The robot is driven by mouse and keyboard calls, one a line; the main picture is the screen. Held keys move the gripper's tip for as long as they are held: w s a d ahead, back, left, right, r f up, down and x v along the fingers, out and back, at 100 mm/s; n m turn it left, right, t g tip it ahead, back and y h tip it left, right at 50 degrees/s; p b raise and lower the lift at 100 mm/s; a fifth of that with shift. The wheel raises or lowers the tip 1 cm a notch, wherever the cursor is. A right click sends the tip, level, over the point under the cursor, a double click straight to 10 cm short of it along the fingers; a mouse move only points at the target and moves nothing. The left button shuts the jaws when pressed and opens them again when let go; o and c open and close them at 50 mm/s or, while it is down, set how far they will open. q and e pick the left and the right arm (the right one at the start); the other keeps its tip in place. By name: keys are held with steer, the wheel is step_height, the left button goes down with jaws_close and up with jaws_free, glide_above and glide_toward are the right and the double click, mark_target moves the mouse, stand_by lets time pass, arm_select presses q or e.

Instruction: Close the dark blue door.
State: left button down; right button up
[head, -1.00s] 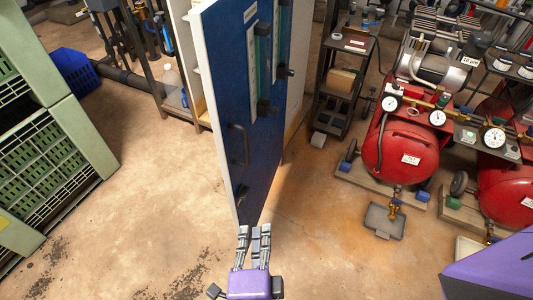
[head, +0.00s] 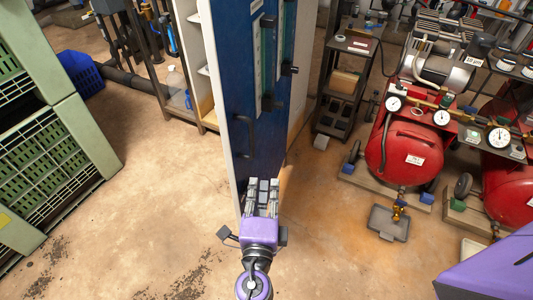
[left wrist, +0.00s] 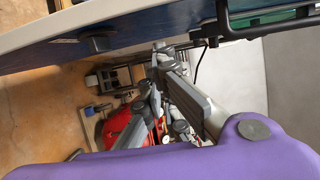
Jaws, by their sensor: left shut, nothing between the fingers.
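The dark blue door (head: 232,60) stands open in the head view, edge-on toward me, its blue face turned right and its pale edge on the left. A dark bar handle (head: 246,135) is on that face. My left gripper (head: 262,184) is shut and empty, in front of the lower part of the blue face. In the left wrist view the door (left wrist: 130,30) crosses the top, with the handle (left wrist: 262,30) at the upper right. The left fingers (left wrist: 175,80) point along the face; I cannot tell whether they touch it. My right gripper is not in view.
A pale cabinet with shelves (head: 190,45) stands behind the door to the left. Red compressors (head: 400,155) and a dark rack (head: 345,85) are at right. Green crates (head: 60,150) stand at far left, a blue basket (head: 80,72) behind. Floor left of the door is clear.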

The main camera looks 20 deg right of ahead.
arm_select(q)
steer(key=shift+w+a, duration=0.7)
steer(key=shift+a, duration=0.2)
